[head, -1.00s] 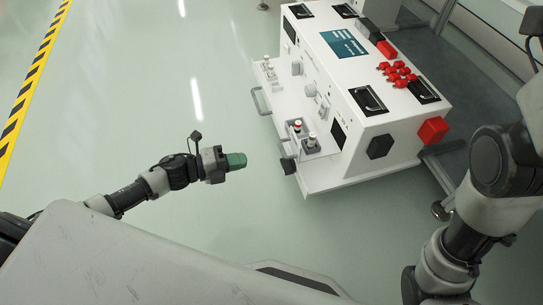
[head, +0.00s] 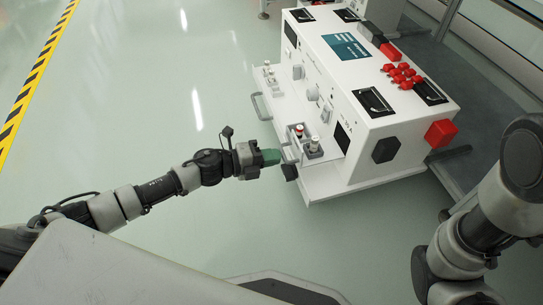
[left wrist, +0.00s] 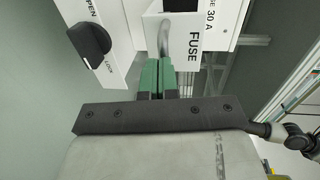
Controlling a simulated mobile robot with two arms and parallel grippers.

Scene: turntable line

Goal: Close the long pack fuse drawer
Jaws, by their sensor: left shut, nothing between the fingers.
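The long white pack (head: 350,90) stands at the upper right in the head view. Its fuse drawer (head: 313,149), a small box at the near end of the front ledge, appears to stand out from the face. My left gripper (head: 279,157), with green fingers (left wrist: 157,78), is shut and empty right at the drawer front; contact is unclear. My right gripper is out of view.
A grey ledge handle (head: 260,107) is farther along the pack. Red caps (head: 402,75), a red block (head: 441,133) and a black block (head: 386,149) are on the pack. The floor to the left is clear, with a yellow-black stripe (head: 38,72).

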